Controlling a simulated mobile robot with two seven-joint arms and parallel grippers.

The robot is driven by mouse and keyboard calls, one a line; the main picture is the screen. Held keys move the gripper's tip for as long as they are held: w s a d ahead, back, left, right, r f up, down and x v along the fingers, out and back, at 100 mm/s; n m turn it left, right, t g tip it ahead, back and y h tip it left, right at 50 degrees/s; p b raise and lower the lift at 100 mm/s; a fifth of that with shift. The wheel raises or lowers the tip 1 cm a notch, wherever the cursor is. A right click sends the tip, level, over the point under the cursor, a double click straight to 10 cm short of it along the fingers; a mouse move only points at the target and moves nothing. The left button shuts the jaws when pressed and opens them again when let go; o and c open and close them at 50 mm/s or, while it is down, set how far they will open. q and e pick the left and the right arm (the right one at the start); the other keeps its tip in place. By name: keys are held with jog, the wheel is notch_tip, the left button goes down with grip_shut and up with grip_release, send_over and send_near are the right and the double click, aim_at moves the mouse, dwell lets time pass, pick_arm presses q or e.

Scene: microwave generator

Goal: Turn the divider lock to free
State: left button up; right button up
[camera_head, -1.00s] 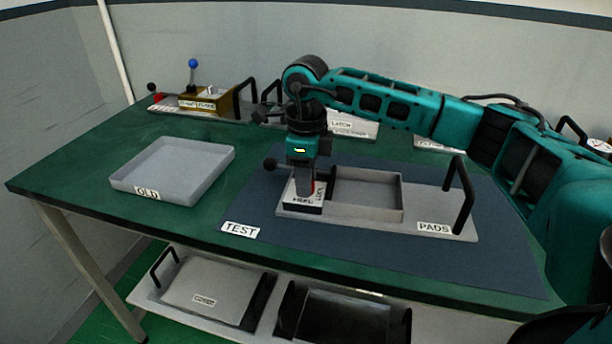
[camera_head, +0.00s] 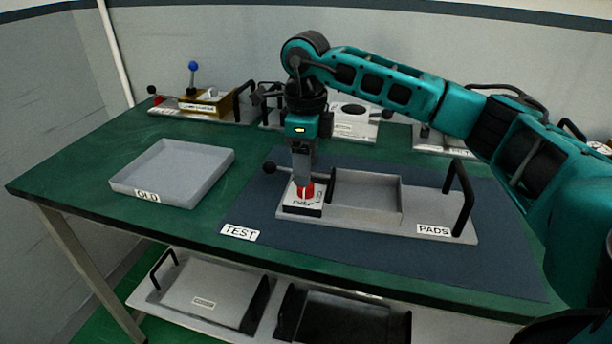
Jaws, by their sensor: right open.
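The lock (camera_head: 302,207) is a small pale labelled block with a red knob (camera_head: 304,191) on top. It sits at the left end of the grey PADS tray (camera_head: 425,217). My right gripper (camera_head: 303,180) points straight down at the red knob with its jaws open. Its fingertips are at or just above the knob; I cannot tell whether they touch it. The fingers hide part of the knob, and the small lettering on the block is too blurred to read surely. My left gripper is not in view.
The PADS tray has a black upright handle (camera_head: 459,200) at right and stands on a blue mat (camera_head: 270,232) marked TEST. An empty OLD tray (camera_head: 186,191) lies left. A gold fixture with a blue-knobbed lever (camera_head: 193,68) stands at the back left. A lower shelf holds more trays.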

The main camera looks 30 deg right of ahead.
notch_tip(320, 180, up, 9)
jog(key=shift+f, duration=0.15)
dwell(0.6)
